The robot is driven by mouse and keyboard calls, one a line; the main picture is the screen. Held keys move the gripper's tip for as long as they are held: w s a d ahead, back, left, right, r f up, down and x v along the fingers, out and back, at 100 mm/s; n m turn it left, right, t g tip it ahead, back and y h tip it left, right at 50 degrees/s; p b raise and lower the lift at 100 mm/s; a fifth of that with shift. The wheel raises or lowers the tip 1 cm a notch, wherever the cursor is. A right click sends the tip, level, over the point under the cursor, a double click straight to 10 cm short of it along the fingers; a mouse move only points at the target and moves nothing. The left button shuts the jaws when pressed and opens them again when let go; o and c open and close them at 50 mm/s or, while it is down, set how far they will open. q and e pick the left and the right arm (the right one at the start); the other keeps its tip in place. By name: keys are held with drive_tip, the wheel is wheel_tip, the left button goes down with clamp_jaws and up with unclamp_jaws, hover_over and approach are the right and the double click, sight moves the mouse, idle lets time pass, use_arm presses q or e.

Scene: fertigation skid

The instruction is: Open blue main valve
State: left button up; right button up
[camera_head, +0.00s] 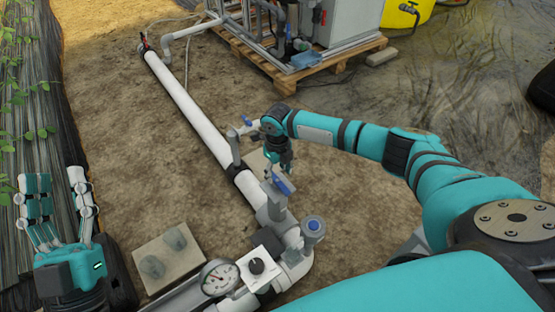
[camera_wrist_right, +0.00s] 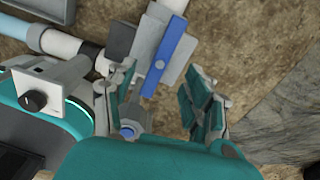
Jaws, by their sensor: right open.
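The blue main valve handle (camera_head: 283,183), a flat blue lever, sits on a grey valve body (camera_head: 271,209) on the white pipe. In the right wrist view the blue lever (camera_wrist_right: 163,65) lies ahead of the fingers, its near end reaching between them. My right gripper (camera_head: 279,172) is open just above the lever; in its wrist view the two fingers (camera_wrist_right: 160,88) stand apart with no visible grip on it. Whether a finger touches the lever I cannot tell. My left gripper (camera_head: 58,180) is open and empty at the far left, away from the pipe.
Near the valve are a blue-capped fitting (camera_head: 314,226), a black knob on a white plate (camera_head: 256,267) and a pressure gauge (camera_head: 218,278). A smaller blue-handled valve (camera_head: 247,121) stands further along. A concrete block (camera_head: 158,277) lies left. A pallet (camera_head: 283,77) with equipment stands behind.

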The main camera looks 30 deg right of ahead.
wheel_tip(320, 180, up, 2)
drive_tip(key=shift+r+p, duration=0.1)
drive_tip(key=shift+p, duration=0.8)
use_arm(q)
wheel_tip(320, 180, down, 16)
drive_tip(key=w+a+g+y+p, duration=0.1)
drive_tip(key=w+g+y, duration=0.1)
drive_tip(key=g, duration=0.8)
drive_tip(key=shift+a+r+y+p, duration=0.25)
drive_tip(key=shift+a+y+p, duration=0.15)
drive_tip(key=shift+y, duration=0.4)
use_arm(e)
drive_tip(key=shift+r, duration=0.9)
